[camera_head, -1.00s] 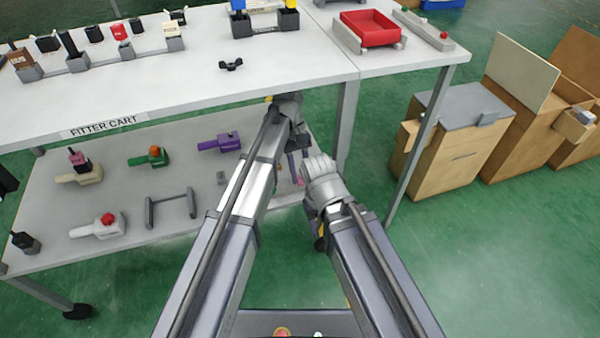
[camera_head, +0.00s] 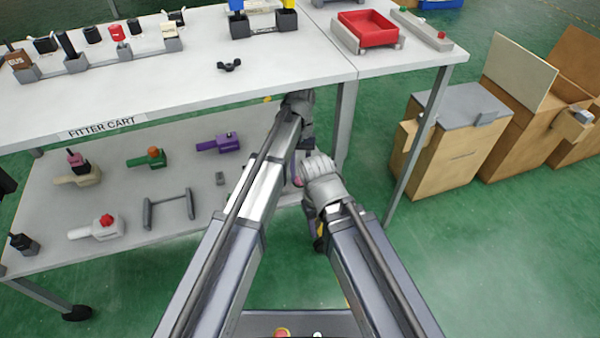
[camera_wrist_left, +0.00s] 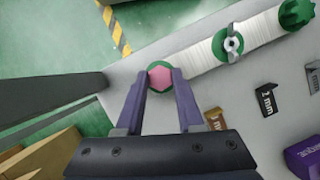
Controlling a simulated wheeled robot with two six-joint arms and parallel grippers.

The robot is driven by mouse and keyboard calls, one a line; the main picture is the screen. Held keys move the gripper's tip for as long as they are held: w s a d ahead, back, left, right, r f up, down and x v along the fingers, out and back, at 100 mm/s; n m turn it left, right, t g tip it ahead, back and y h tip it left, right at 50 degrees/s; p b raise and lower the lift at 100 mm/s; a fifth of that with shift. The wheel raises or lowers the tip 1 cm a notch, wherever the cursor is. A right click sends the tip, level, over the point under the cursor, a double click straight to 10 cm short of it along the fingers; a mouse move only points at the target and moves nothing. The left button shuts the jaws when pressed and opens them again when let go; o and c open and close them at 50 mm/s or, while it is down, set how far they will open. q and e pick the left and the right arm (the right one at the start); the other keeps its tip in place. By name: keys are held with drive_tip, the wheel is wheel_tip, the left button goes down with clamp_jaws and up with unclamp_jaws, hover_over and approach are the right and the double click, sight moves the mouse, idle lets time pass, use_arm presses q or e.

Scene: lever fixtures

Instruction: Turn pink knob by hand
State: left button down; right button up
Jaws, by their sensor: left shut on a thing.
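The pink knob (camera_wrist_left: 159,76) is six-sided and sits on a round green base at the end of a white ribbed bar (camera_wrist_left: 195,56) in the left wrist view. My left gripper (camera_wrist_left: 161,80) has its two purple fingers on either side of the knob and is shut on it. In the head view my left arm reaches over the right end of the cart's lower shelf (camera_head: 120,215), and its fingers are mostly hidden. My right arm is bent beside it; its fingers cannot be made out.
A green knob (camera_wrist_left: 296,13) and a green-ringed metal fitting (camera_wrist_left: 229,44) stand farther along the bar. A cart leg (camera_head: 344,125) rises close to my left wrist.

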use_arm(q)
drive_tip(key=c, duration=0.5)
unclamp_jaws()
drive_tip(key=p+v, duration=0.7)
drive_tip(key=shift+w+r, duration=0.15)
drive_tip(key=shift+r, duration=0.25)
